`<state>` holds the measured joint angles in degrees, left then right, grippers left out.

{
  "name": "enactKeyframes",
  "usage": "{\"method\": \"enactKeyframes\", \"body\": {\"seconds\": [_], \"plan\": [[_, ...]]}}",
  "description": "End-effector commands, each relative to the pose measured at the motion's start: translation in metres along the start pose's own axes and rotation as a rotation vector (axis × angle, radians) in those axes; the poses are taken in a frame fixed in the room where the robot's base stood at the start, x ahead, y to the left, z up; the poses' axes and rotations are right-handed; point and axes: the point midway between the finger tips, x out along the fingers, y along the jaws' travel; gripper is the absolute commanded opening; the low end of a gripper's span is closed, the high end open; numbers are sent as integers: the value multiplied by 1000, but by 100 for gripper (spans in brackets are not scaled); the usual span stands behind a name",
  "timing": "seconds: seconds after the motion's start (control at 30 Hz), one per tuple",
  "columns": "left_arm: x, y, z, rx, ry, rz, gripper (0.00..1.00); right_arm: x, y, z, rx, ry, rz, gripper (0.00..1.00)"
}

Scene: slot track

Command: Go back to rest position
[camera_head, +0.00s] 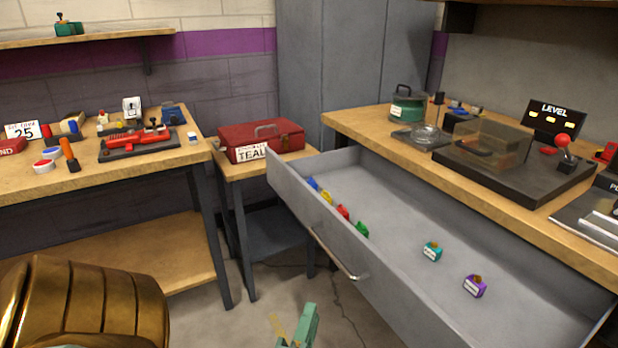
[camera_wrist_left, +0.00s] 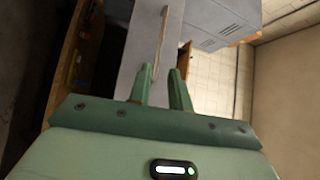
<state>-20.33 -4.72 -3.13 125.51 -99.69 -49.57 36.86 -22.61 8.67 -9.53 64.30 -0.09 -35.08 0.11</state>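My left gripper (camera_head: 295,328) shows at the bottom edge of the head view, in front of and below the pulled-out grey drawer (camera_head: 395,308). In the left wrist view its two green fingers (camera_wrist_left: 163,88) stand apart with nothing between them. It is apart from the drawer handle (camera_head: 337,258). My right gripper is in neither view.
The open drawer juts into the room from the right bench (camera_head: 350,122). It holds several small coloured pieces, including a teal one (camera_head: 432,251) and a purple one (camera_head: 475,286). A red toolbox (camera_head: 262,138) sits on a small table. The left bench (camera_head: 100,165) carries several items.

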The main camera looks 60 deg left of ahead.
Motion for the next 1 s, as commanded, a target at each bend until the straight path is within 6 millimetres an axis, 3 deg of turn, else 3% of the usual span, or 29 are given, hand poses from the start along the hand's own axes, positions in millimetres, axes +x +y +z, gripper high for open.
{"method": "enactKeyframes", "body": {"seconds": [0.43,0.53,0.57,0.67,0.77,0.8,0.9,1.0], "plan": [[0,1,0,1,0,2,20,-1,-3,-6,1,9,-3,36],[-3,17,2,2,1,49,20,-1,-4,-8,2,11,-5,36],[-5,27,3,3,1,80,20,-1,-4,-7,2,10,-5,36],[-21,83,12,5,-1,251,20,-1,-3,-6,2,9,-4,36],[-57,159,31,14,-16,497,20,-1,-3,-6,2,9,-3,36],[-76,190,42,18,-29,602,20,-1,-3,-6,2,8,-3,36],[-132,255,76,28,-75,858,20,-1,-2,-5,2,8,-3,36],[-194,303,116,35,-144,1093,20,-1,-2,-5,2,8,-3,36]]}}
